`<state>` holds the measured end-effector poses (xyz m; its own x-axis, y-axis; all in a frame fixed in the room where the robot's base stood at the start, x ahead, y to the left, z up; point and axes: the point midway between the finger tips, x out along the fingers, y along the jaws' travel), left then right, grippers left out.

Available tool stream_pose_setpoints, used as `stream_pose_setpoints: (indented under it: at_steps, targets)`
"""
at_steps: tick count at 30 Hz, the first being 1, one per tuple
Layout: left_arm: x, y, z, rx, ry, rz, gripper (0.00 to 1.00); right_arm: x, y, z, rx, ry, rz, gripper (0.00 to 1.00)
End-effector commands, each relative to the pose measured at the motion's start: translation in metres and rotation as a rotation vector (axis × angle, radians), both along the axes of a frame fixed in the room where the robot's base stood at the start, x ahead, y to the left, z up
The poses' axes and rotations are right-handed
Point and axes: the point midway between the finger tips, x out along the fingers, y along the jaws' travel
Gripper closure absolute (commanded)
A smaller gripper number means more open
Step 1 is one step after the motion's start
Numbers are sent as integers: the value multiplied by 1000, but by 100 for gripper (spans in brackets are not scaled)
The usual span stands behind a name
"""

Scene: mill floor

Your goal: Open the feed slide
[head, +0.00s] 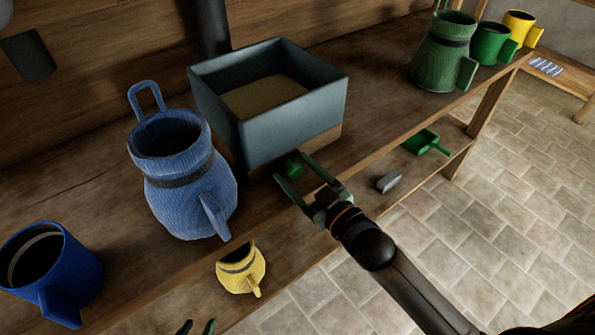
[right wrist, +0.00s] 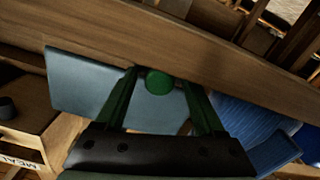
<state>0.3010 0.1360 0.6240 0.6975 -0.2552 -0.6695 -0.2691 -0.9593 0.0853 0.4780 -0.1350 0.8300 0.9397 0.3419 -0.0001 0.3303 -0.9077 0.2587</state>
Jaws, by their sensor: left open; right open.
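A grey-blue hopper box (head: 290,131) with tan grain (head: 265,97) inside stands on the wooden bench. A round green knob (head: 294,170) sits low at its front; I take it to be the feed slide's knob. My right gripper (head: 291,169) is open with its fingers on either side of the knob. In the right wrist view the knob (right wrist: 159,82) lies between the fingertips; I cannot tell whether they touch it. The slide's plate is hidden. My left gripper (head: 197,327) is open at the bottom edge, only its fingertips in view.
A blue jug (head: 185,190) stands close left of the hopper, with a blue mug (head: 50,270) and yellow jug (head: 240,270) nearby. A green jug (head: 440,60), green mug (head: 488,43) and yellow mug (head: 517,27) stand right. A green scoop (head: 422,141) and grey block (head: 388,181) lie lower.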

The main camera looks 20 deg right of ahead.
Motion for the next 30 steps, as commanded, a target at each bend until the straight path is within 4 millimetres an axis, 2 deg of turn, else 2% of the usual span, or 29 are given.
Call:
stream_pose_setpoints:
  at_steps: [2, 19, 30]
  targets:
    - [0, 0, 0, 0, 0, 0, 50, 0, 0, 0, 0, 0, 0, 36]
    - [1, 0, 0, 0, -1, 0, 50, 0, 0, 0, 0, 0, 0, 100]
    - [1, 0, 1, -1, -2, 0, 50, -1, 0, 0, 0, 1, 0, 100]
